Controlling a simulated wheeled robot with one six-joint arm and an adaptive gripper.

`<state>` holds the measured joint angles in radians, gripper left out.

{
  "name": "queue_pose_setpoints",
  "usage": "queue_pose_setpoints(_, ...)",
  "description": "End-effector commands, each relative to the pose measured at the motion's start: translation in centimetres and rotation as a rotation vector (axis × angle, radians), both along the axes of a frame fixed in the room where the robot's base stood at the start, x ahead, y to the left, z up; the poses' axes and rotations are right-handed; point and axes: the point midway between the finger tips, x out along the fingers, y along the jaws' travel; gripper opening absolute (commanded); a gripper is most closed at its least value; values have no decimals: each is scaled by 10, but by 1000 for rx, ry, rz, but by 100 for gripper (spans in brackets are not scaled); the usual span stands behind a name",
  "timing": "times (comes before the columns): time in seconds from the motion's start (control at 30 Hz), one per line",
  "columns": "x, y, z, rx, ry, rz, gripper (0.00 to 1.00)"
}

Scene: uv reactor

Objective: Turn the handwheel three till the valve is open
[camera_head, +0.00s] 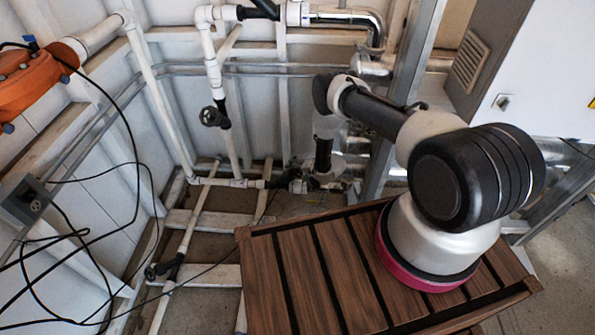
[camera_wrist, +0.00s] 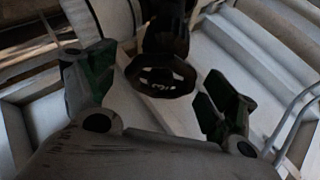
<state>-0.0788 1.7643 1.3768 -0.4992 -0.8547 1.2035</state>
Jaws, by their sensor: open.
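In the wrist view a black handwheel (camera_wrist: 160,95) with a ring-shaped rim sits on a dark valve body, ahead of my gripper (camera_wrist: 150,78). The gripper is open, with one dark green-black finger to the left of the wheel and one to the right. Both fingers look apart from the rim. I cannot tell the depth gap between fingertips and wheel. In the head view my arm reaches toward the pipes at the back, and its end is hard to make out there. No number shows on any wheel.
In the head view another dark handwheel (camera_head: 212,116) sits on a white pipe, and one (camera_head: 160,270) is low at left. An orange housing (camera_head: 35,80) and loose black cables (camera_head: 70,220) are at left. A grey-white cabinet (camera_head: 540,65) stands at right. A slatted wooden platform (camera_head: 310,270) is in front.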

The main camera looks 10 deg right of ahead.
Motion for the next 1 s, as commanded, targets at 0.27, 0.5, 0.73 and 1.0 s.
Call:
queue_pose_setpoints(0.27,5,3,-5,-1,0,0,86)
queue_pose_setpoints(0.5,5,3,-5,-1,0,0,58)
queue_pose_setpoints(0.73,5,3,-5,-2,0,1,39)
queue_pose_setpoints(1.0,4,3,-6,-13,-37,39,39)
